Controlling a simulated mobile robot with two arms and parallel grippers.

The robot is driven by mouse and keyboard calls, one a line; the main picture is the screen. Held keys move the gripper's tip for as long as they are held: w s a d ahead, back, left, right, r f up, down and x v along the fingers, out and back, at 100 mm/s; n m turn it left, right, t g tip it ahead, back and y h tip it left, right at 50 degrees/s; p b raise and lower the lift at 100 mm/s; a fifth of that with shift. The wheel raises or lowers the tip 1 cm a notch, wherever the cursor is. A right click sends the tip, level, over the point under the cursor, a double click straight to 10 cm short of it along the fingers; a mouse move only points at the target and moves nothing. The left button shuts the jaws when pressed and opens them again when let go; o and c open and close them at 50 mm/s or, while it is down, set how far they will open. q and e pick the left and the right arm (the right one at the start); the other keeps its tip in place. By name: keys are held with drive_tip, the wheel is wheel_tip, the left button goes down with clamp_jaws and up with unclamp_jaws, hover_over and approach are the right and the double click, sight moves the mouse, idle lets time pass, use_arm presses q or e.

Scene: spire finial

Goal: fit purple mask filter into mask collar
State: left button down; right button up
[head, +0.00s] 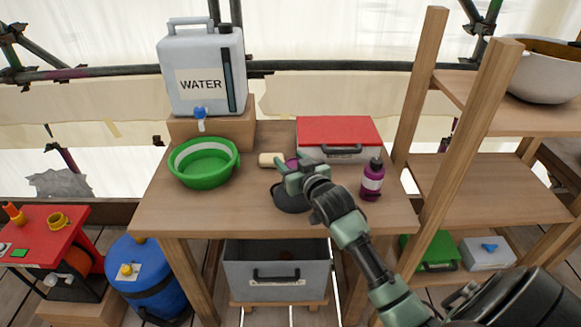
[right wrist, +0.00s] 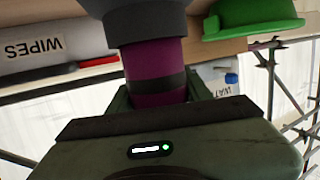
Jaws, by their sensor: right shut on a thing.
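My right gripper (head: 299,176) is over the middle of the wooden table, shut on the purple mask filter (head: 290,163). In the right wrist view the filter (right wrist: 157,70) is a purple cylinder with a dark band, held between the fingers. Its far end meets the grey round mask collar (right wrist: 146,25); I cannot tell whether it is inside the collar or just against it. In the head view the dark grey mask (head: 291,198) lies on the table under my gripper, partly hidden by it. My left gripper is not in view.
On the table (head: 235,218) stand a green basin (head: 205,162), a white box with a red lid (head: 338,133) and a purple bottle (head: 372,182) close to my right arm. A water jug (head: 203,75) stands behind on a wooden block. The table's front left is clear.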

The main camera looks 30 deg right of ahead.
drive_tip(key=shift+f, duration=1.05)
drive_tip(key=shift+f, duration=0.1)
drive_tip(key=o, duration=1.4)
drive_tip(key=shift+c, duration=0.2)
drive_tip(key=v, duration=1.2)
drive_tip(key=shift+b, duration=0.3)
